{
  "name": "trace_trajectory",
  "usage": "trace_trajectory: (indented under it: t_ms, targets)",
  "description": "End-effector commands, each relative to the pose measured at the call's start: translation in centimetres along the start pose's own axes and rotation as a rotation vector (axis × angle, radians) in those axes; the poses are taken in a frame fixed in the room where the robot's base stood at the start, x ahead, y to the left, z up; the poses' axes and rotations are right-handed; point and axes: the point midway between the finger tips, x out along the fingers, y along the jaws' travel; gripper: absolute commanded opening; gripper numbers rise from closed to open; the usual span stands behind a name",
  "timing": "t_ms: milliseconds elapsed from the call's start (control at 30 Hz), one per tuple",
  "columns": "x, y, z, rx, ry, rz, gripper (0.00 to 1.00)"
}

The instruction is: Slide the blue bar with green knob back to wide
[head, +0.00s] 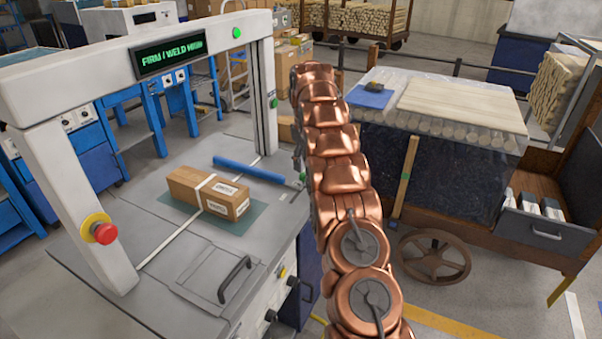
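The blue bar (248,169) lies across the grey machine top, just behind the taped cardboard box and apart from it. Its green knob (303,178) is at the bar's right end, close to the left edge of my copper arm. My gripper (298,158) is mostly hidden behind my arm. Only small dark parts show just above the knob. I cannot tell whether it touches the knob or whether its fingers are open.
The cardboard box (208,194) sits on a green mat (238,222). A white arch (122,62) with a green-lit display spans the machine. A red stop button (103,232) is on its left post. A cart with a crate (455,185) stands to the right.

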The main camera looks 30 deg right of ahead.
Motion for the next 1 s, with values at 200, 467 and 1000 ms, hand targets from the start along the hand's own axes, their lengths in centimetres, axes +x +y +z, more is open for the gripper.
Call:
trace_trajectory:
  t_ms: [200,467,1000]
  targets:
    - [1.9,-0.1,0.1,0.001,-0.001,0.000,0.59]
    - [3.9,-0.1,0.0,-0.001,0.001,0.001,0.59]
    - [4.3,-0.1,-0.1,-0.002,0.003,0.002,0.46]
